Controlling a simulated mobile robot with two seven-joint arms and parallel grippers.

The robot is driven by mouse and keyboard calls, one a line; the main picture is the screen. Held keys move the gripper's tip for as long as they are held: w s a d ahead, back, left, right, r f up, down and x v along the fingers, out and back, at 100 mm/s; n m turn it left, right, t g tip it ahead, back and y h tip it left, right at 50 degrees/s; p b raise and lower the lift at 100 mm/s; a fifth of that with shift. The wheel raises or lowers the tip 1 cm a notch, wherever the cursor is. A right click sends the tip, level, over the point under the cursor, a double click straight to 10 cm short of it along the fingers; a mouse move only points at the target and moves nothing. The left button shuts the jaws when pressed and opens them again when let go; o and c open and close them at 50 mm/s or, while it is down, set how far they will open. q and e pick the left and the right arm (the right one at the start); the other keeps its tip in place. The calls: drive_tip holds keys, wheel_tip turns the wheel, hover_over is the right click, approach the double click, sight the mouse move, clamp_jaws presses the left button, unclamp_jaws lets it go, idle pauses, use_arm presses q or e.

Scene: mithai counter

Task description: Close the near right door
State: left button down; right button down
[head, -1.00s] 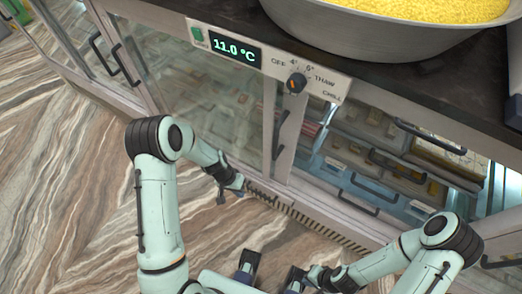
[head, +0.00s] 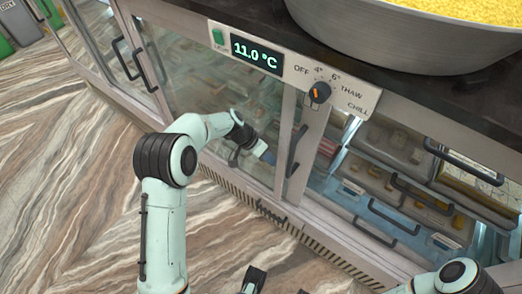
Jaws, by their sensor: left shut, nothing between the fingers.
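A framed glass door panel (head: 195,92) fills the middle of the counter front. A dark upright handle (head: 297,152) stands by its right edge. I cannot tell from this angle how far this door stands off its frame. My left gripper (head: 263,151) is shut and empty in front of the glass, left of the handle; whether it touches the glass is unclear.
Drawers with dark horizontal handles (head: 398,190) hold trays on the right. A dial panel (head: 292,70) and a large metal bowl (head: 400,38) are above. More glass doors (head: 88,25) are at the far left. The striped floor (head: 70,190) is clear.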

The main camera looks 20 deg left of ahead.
use_arm(q)
drive_tip(key=shift+s+d+f, duration=0.2)
drive_tip(key=shift+d, duration=0.5)
drive_tip(key=shift+s+d+f, duration=0.15)
drive_tip(key=shift+d+f, duration=0.1)
drive_tip(key=shift+d, duration=0.45)
drive_tip(key=shift+s+d+f, duration=0.2)
drive_tip(key=shift+d, duration=0.5)
drive_tip(key=shift+d, duration=0.1)
